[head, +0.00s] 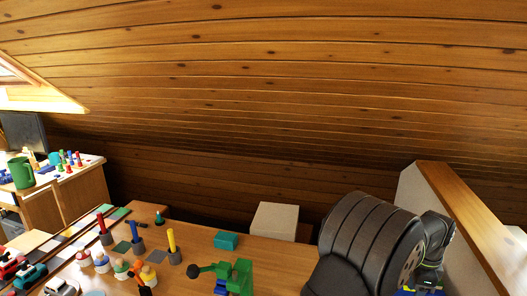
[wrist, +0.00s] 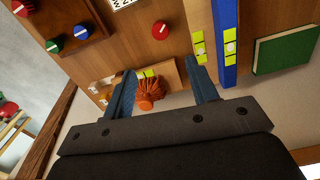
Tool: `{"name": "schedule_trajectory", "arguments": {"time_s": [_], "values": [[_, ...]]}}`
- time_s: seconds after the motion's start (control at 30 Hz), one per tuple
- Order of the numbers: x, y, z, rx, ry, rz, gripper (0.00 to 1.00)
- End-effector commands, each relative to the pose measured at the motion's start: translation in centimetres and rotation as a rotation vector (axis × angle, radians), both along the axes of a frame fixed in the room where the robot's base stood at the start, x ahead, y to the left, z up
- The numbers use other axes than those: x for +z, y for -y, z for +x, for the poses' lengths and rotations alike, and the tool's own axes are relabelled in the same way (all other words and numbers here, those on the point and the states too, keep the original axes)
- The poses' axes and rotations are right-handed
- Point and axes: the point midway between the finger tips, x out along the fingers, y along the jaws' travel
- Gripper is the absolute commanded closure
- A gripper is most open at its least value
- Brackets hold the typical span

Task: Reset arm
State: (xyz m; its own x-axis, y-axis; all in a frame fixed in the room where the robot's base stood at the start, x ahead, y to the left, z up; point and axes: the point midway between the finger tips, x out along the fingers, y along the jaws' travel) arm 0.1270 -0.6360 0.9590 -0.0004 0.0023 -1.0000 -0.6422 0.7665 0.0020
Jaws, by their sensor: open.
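My gripper (wrist: 162,68) shows in the wrist view with its two blue-grey fingers spread wide apart. No object is clamped between them. An orange ribbed object (wrist: 150,92) appears between the fingers in the picture, by a light wooden block (wrist: 173,76); I cannot tell how far it is from the fingers. In the head view my dark arm fills the lower right, and the fingers cannot be made out there.
The wrist view shows a blue bar (wrist: 224,40) and a green panel (wrist: 286,50). In the head view, the wooden table (head: 200,228) holds a teal block (head: 226,240), a green figure (head: 240,277) and several pegs. A pale box (head: 275,220) stands behind. A low wall (head: 465,215) is close to my arm.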

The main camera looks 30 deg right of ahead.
Motion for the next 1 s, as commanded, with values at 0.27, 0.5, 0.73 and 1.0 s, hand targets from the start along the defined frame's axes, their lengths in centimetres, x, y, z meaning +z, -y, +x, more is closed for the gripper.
{"name": "schedule_trajectory", "arguments": {"time_s": [0.27,0.5,0.73,1.0], "values": [[-5.7,0.0,0.0,0.0,0.0,0.001,0.47],[-10.6,0.0,0.0,0.0,0.0,0.001,0.47],[-15.2,0.0,0.0,0.0,-0.001,0.002,0.47],[-15.2,0.1,0.0,0.204,0.001,-0.002,0.47]]}}
